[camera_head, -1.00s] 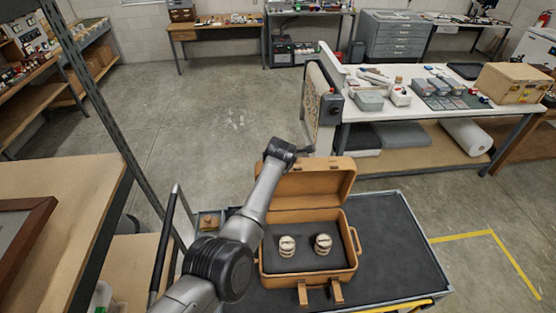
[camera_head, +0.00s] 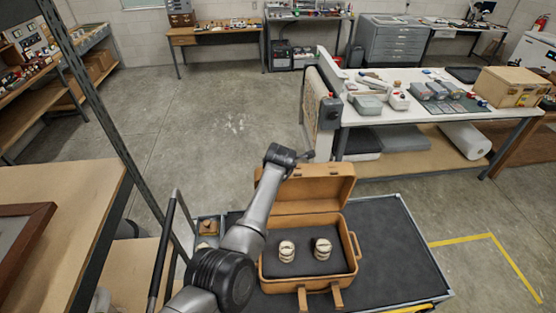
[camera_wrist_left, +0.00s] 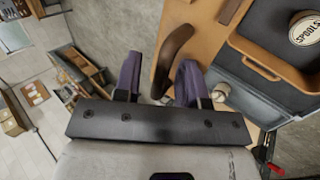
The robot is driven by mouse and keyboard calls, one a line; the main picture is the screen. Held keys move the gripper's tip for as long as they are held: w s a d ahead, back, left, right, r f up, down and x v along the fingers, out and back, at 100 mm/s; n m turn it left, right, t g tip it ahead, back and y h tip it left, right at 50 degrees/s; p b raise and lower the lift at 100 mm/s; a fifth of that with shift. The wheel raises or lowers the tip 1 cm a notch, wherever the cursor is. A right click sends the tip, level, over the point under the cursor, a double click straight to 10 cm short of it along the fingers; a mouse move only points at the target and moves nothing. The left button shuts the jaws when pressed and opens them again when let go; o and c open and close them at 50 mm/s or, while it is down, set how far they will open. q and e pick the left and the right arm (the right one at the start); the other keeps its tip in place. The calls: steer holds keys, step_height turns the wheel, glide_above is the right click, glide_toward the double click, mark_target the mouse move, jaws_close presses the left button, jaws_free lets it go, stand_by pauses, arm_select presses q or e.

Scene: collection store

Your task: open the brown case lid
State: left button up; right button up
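The brown case (camera_head: 351,268) sits on a dark cart top with its lid (camera_head: 318,188) raised, leaning back from the hinge. Two pale jars stand in its grey-lined base: a left jar (camera_head: 286,251) and a right jar (camera_head: 321,248). My left gripper (camera_head: 308,156) is at the lid's upper edge; the fingers are mostly hidden there. In the left wrist view its purple fingers (camera_wrist_left: 158,82) are spread, with a curved brown piece (camera_wrist_left: 174,52) between them. I cannot tell if they touch it. A jar labelled SPOOLS (camera_wrist_left: 305,30) shows there. My right gripper is not in view.
The cart (camera_head: 395,245) has free room right of the case. A small tray (camera_head: 208,228) sits left of it. A white-topped worktable (camera_head: 440,72) with tools and boxes stands behind, and a wooden table (camera_head: 55,230) is at left.

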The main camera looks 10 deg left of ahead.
arm_select(q)
steer(key=b+v, duration=0.1)
steer(key=v, duration=1.2)
steer(key=shift+r, duration=0.15)
